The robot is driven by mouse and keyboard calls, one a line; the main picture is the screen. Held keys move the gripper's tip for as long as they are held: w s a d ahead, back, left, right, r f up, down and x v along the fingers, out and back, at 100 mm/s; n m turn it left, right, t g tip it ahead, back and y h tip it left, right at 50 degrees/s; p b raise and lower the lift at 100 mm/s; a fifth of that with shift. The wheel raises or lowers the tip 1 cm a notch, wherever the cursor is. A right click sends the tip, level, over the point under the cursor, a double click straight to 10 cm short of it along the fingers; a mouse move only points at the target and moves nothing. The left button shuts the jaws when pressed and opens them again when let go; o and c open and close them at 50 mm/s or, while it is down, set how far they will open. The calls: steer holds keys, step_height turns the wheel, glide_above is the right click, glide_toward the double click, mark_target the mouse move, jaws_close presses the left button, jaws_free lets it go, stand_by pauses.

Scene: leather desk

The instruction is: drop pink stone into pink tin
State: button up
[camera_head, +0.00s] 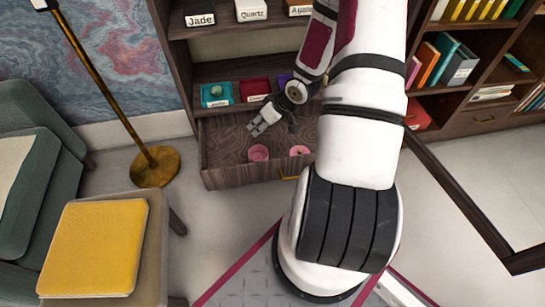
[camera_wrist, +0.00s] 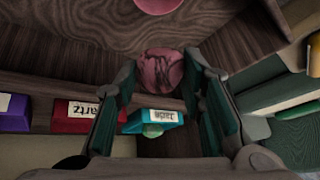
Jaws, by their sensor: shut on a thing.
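The pink stone (camera_wrist: 160,70), round with dark veins, sits between the fingertips of my gripper (camera_wrist: 160,68) in the wrist view. My gripper (camera_head: 262,128) is shut on it, above the open wooden drawer, in the head view. The stone cannot be made out there. Two small round pink things lie in the drawer: one at left (camera_head: 258,153), just below my gripper in the picture, and one at right (camera_head: 299,151) beside my arm. Which is the pink tin is too small to tell. Part of a pink round thing (camera_wrist: 157,5) shows at the wrist view's top edge.
The drawer (camera_head: 225,178) has a front wall and side walls. On the shelf above it stand a teal box (camera_head: 216,103), a red box (camera_head: 255,99) and a purple one partly hidden by my arm.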

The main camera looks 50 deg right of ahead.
steer(key=shift+d+f+b, duration=0.15)
steer(key=shift+f+b, duration=0.8)
step_height(320, 180, down, 4)
steer(key=b, duration=0.4)
steer(key=shift+f, duration=0.1)
steer(key=o, duration=1.3)
steer(key=shift+s, duration=0.1)
steer(key=v, duration=1.2)
